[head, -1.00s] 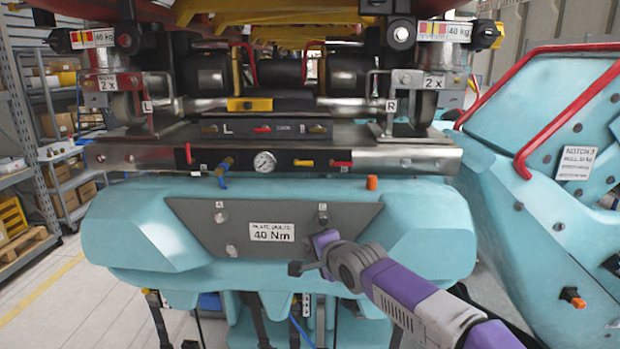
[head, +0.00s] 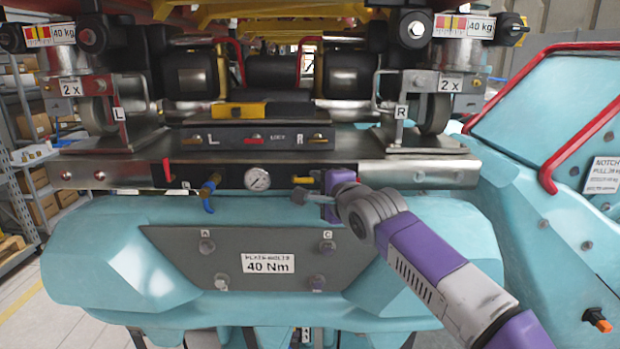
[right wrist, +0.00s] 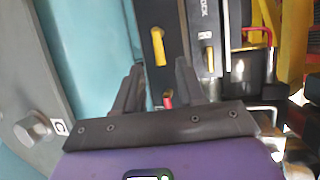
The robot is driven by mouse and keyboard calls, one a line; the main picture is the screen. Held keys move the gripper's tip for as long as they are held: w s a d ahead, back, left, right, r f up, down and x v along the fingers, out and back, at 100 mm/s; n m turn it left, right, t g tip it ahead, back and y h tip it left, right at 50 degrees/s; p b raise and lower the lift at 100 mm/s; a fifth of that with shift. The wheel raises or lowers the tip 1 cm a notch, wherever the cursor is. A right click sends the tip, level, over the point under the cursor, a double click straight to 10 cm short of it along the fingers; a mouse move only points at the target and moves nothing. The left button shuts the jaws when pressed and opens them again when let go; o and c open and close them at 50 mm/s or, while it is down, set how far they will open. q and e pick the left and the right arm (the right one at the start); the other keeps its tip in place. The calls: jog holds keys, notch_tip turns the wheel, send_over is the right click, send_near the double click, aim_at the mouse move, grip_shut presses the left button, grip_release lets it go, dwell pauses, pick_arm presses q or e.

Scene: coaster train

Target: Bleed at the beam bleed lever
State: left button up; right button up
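A dark panel on the metal beam (head: 120,175) carries a red lever (head: 167,170) at left, a blue-handled valve (head: 208,192), a round gauge (head: 257,178) and a yellow lever (head: 303,180). I cannot read which is labelled bleed. My right gripper (head: 328,187) is at the panel's right end, just right of the yellow lever. My left gripper is out of view.
Below the beam is a grey plate (head: 205,270) with bolts and a 40 Nm label. A lock panel (head: 255,138) sits above. A teal body with a red rail (head: 575,155) stands at right. Shelves (head: 35,160) stand at far left.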

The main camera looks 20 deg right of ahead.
aim_at(309, 181)
jog(key=p+x, duration=0.1)
jog(key=x, duration=0.3)
jog(key=shift+w, duration=0.25)
jog(key=shift+f, duration=0.1)
jog(key=shift+c, duration=0.2)
grip_shut()
